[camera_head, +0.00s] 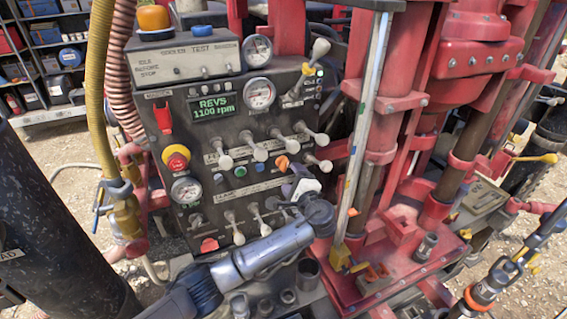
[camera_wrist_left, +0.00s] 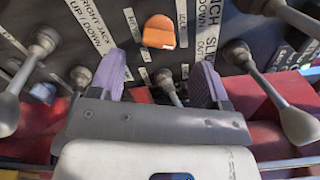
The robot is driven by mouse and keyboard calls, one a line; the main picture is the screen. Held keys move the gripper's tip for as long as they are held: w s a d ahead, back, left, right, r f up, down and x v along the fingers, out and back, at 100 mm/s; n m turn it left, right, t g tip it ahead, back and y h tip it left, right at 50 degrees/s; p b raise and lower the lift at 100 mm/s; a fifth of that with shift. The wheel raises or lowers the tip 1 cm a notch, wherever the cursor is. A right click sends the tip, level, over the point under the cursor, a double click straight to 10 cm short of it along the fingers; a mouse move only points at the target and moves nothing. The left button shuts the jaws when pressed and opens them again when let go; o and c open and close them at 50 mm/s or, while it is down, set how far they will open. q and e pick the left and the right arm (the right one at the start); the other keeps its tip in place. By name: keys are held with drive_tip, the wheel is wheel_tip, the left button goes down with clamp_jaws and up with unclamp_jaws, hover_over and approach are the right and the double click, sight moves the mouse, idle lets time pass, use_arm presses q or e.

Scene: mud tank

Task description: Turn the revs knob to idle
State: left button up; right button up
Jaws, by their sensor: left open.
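The control panel (camera_head: 255,118) has a green display reading REVS 1100 rpm (camera_head: 215,107). An orange knob (camera_head: 282,162) sits on the panel among grey levers; it also shows in the left wrist view (camera_wrist_left: 159,32) at top centre, between labelled strips. Its small markings are too blurred to read. My left gripper (camera_head: 289,190) is just below the orange knob, close to the panel. In the left wrist view the two purple fingers (camera_wrist_left: 160,78) are apart with nothing held, one on each side below the knob. They do not touch it.
Levers with rounded grips stand close on both sides, such as one at left (camera_wrist_left: 40,50) and one at right (camera_wrist_left: 270,95). A red emergency-type button with a yellow collar (camera_head: 176,157) and gauges (camera_head: 186,190) are further left. A red mast (camera_head: 400,130) stands right of the panel.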

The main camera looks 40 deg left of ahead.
sight(285, 167)
use_arm(q)
drive_tip(key=p+x, duration=0.1)
drive_tip(key=x, duration=0.4)
drive_tip(key=shift+w+a, duration=0.1)
drive_tip(key=shift+a, duration=0.05)
drive_tip(key=shift+x, duration=0.85)
drive_tip(key=c, duration=0.9)
drive_tip(key=shift+f, duration=0.15)
drive_tip(key=n+b, duration=0.1)
drive_tip(key=b, duration=0.1)
drive_tip(key=n+b, duration=0.2)
drive_tip(key=b, duration=0.1)
drive_tip(key=shift+f, duration=0.25)
drive_tip(key=shift+r+n+b, duration=0.25)
drive_tip(key=shift+n+b, duration=0.35)
drive_tip(key=shift+n, duration=0.2)
drive_tip(key=shift+r, duration=0.1)
